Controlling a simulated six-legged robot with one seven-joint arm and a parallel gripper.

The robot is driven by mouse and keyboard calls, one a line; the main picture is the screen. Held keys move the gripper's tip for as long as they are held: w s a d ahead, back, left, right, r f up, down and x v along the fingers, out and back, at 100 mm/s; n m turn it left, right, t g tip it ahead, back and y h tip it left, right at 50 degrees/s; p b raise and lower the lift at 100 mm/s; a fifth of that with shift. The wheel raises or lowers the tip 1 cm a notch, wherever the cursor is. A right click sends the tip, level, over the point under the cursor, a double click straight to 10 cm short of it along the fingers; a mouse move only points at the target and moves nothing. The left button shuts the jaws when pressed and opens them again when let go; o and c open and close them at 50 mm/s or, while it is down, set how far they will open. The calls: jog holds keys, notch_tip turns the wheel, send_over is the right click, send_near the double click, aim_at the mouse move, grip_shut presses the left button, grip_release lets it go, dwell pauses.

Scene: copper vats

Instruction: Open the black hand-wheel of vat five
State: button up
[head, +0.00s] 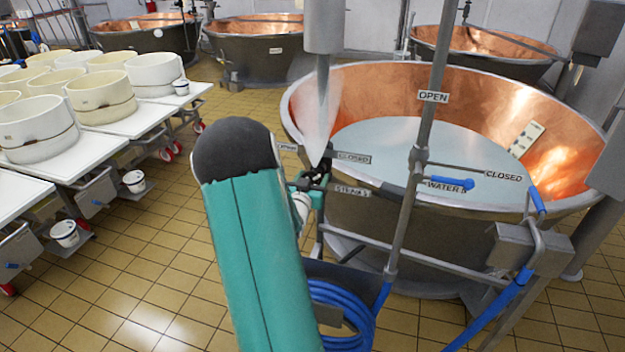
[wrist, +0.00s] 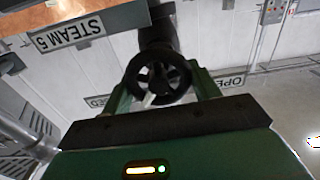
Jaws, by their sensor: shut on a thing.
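The black hand-wheel (wrist: 160,78) is in the middle of the wrist view, a spoked ring on a dark stem. My gripper (wrist: 163,88) is shut on it, with one green finger at each side of the rim. In the head view the wheel (head: 320,173) is small and partly hidden by my gripper (head: 311,187) and arm. It sits at the front left of the large copper-lined vat (head: 405,225). A "STEAM 5" plate (head: 352,192) is beside it and also shows upside down in the wrist view (wrist: 75,33). "CLOSED" (head: 354,159) and partly hidden "OPEN" (wrist: 232,80) plates flank the wheel.
A blue-handled water lever (head: 453,183), grey pipes and a coiled blue hose (head: 345,318) are right of my arm. A pale plume (head: 322,110) hangs above the wheel. White tables (head: 165,92) with moulds stand left. Tiled floor (head: 130,275) lies between.

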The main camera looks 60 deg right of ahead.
jog(key=n, duration=0.6)
jog(key=shift+w+n, duration=0.2)
jog(key=shift+n, duration=0.1)
jog(key=n, duration=0.6)
jog(key=shift+f, duration=0.15)
jog(key=shift+n, duration=0.3)
jog(key=o, duration=1)
jog(key=shift+c, duration=0.2)
jog(key=shift+a, duration=0.1)
jog(key=s+a, duration=0.2)
jog(key=a, duration=1.1)
jog(key=shift+a, duration=0.25)
